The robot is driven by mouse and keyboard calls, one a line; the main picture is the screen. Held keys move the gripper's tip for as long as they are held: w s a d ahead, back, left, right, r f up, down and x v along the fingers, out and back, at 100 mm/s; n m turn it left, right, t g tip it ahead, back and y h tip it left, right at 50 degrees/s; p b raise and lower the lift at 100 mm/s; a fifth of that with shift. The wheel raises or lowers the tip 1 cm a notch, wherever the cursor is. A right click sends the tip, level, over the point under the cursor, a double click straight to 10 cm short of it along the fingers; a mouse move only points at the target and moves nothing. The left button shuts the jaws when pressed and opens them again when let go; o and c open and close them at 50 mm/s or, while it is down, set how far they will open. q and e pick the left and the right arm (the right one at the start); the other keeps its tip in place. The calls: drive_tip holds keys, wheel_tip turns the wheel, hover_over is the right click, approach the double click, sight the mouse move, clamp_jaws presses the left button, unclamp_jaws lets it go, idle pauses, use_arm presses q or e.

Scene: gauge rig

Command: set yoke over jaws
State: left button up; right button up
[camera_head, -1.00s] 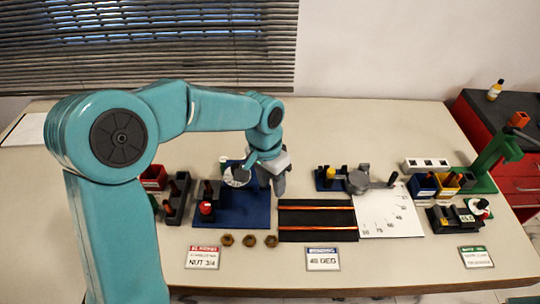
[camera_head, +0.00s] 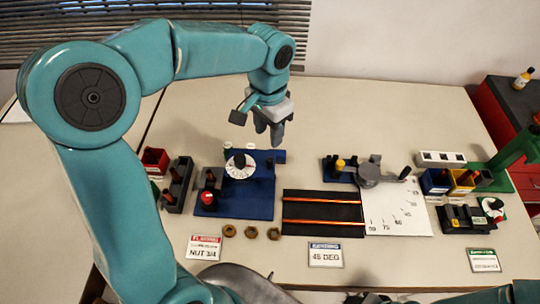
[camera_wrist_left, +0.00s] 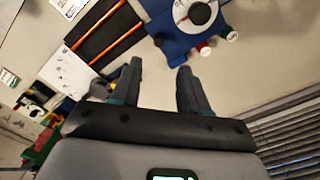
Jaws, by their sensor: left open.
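My left gripper (camera_head: 276,134) is open and empty above the bare table behind the blue fixture (camera_head: 262,200); its two apart fingers also show in the left wrist view (camera_wrist_left: 160,85). The blue fixture carries a white dial (camera_head: 240,166) with a dark knob, a red knob (camera_head: 207,197) and dark blocks. A second small fixture to the right has a grey disc (camera_head: 368,173) with a handle and a yellow knob (camera_head: 340,164). I cannot tell which parts are the yoke and the jaws. My right gripper is not in view.
A black plate with orange rods (camera_head: 322,212) and a white angle sheet (camera_head: 395,214) lie in the middle. Several nuts (camera_head: 251,233) and label cards (camera_head: 325,254) lie in front. Bins (camera_head: 437,182) and a green stand (camera_head: 507,150) are at right. The back of the table is clear.

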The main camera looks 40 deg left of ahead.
sight(269, 159)
use_arm(q)
drive_tip(key=f, duration=1.1)
drive_tip(key=shift+d+f, duration=0.2)
drive_tip(key=shift+f, duration=0.15)
drive_tip(key=shift+s, duration=0.15)
drive_tip(key=shift+a, duration=0.1)
